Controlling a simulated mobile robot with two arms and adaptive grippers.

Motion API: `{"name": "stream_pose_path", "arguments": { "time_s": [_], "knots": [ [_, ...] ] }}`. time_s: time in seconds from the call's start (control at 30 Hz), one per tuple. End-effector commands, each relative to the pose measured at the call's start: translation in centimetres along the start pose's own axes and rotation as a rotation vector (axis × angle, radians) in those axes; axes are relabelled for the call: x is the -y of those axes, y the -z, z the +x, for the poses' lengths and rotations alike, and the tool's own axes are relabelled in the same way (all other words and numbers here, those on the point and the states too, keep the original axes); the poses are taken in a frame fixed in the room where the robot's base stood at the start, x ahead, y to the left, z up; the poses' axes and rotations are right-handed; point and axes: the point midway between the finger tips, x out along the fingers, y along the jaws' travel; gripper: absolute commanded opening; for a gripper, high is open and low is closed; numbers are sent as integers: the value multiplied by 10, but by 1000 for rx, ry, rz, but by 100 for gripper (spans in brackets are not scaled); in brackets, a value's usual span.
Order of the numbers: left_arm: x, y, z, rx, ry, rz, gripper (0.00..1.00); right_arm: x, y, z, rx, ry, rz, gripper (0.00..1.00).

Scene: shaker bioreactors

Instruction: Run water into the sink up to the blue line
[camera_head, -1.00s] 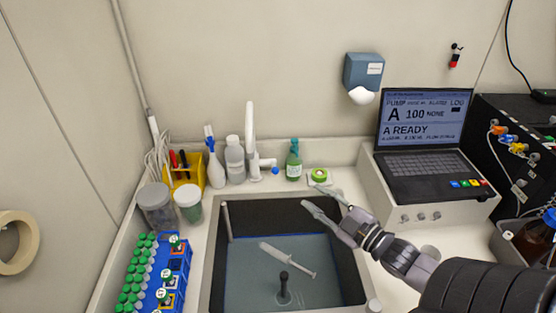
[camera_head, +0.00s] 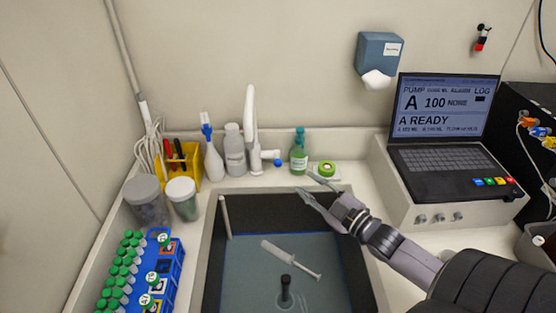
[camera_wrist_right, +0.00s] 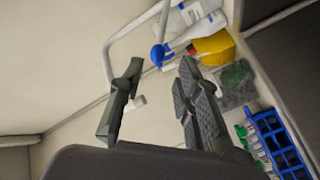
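The sink (camera_head: 211,235) holds water (camera_head: 250,283), with a syringe (camera_head: 290,260) and a dark upright plug-like piece (camera_head: 285,290) in it. A thin blue line (camera_head: 338,234) shows along the walls at about the water's edge; I cannot tell the exact gap. The white tap (camera_head: 251,125) stands behind the sink, with a blue-ended lever (camera_head: 277,162) at its right; I see no stream. My right gripper (camera_head: 305,183) is open and empty over the sink's back edge, right of the lever and apart from it. In the wrist view the blue end (camera_wrist_right: 158,54) shows beyond the parted fingers (camera_wrist_right: 160,75). My left gripper is out of view.
A green bottle (camera_head: 299,155) and a green tape roll (camera_head: 326,168) stand just behind the right gripper. White bottles (camera_head: 234,155) and a yellow holder (camera_head: 190,175) stand left of the tap. A blue tube rack (camera_head: 172,262) is at left; a laptop (camera_head: 445,160) at right.

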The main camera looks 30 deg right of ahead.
Motion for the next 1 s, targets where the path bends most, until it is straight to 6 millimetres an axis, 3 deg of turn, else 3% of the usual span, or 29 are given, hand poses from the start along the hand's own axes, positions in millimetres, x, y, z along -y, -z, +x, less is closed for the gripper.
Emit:
{"name": "stream_pose_path", "arguments": {
  "time_s": [0.6, 0.8, 1.0],
  "knots": [
    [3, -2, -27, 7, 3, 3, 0, -2, 2, 111, -1, -1, -1, 31],
    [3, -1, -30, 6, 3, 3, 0, -1, 1, 128, 0, 0, 0, 31],
    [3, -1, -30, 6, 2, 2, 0, 0, 0, 131, 0, 1, 0, 31]
  ]
}}
